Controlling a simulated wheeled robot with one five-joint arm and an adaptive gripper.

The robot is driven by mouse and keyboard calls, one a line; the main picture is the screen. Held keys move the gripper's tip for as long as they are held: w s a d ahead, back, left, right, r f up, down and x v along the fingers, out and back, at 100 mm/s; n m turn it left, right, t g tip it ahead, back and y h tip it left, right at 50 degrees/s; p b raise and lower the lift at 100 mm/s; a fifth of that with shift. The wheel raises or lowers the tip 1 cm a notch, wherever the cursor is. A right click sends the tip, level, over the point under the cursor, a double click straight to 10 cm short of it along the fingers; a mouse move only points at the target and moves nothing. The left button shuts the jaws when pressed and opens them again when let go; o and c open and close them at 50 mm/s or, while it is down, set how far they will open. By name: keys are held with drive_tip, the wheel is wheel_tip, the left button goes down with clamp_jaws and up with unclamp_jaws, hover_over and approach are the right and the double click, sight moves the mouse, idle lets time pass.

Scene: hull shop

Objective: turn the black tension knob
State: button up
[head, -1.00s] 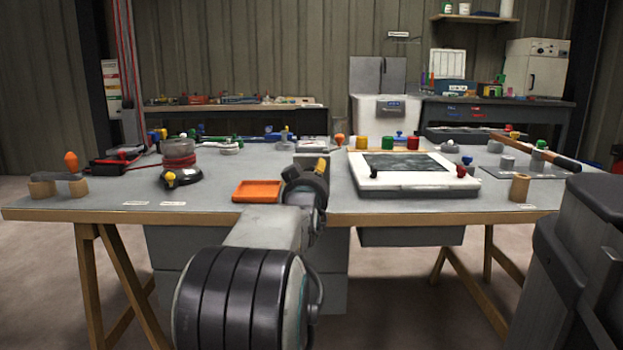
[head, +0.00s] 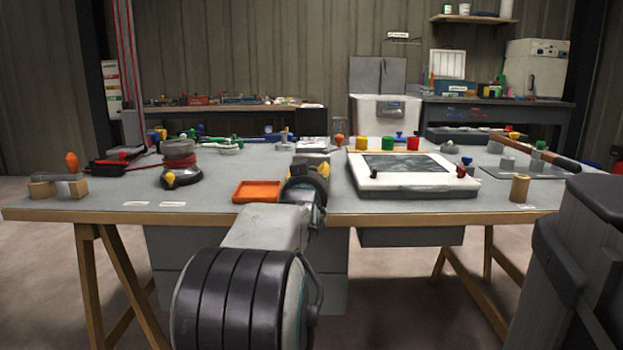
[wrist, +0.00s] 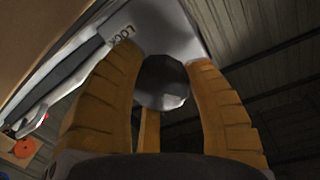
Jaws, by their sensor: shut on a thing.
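A dark, faceted knob (wrist: 163,82) stands on a light grey surface in the middle of the wrist view. The yellow fingers of my gripper (wrist: 166,64) are closed around it, one at each side and a third below. A printed label reading LOCK (wrist: 122,35) is on the pale surface beside the left fingertip. In the head view my gripper (head: 322,167) is mostly hidden behind my wrist, and the gripped knob does not show there.
An orange tray (head: 257,191) lies left of my wrist. A white frame with a dark panel (head: 410,185) lies to the right, with a small black knob (head: 374,174) and a red one (head: 461,171). A black base with a red coil (head: 180,165) stands farther left.

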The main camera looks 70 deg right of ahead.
drive_tip(key=shift+w+f+m, duration=0.1)
drive_tip(key=shift+m, duration=1)
drive_tip(key=o, duration=1.2)
drive_tip(key=shift+w, duration=0.1)
drive_tip(key=shift+a, duration=0.1)
drive_tip(key=shift+a, duration=0.25)
drive_tip(key=v, duration=1.1)
drive_tip(key=shift+a, duration=0.15)
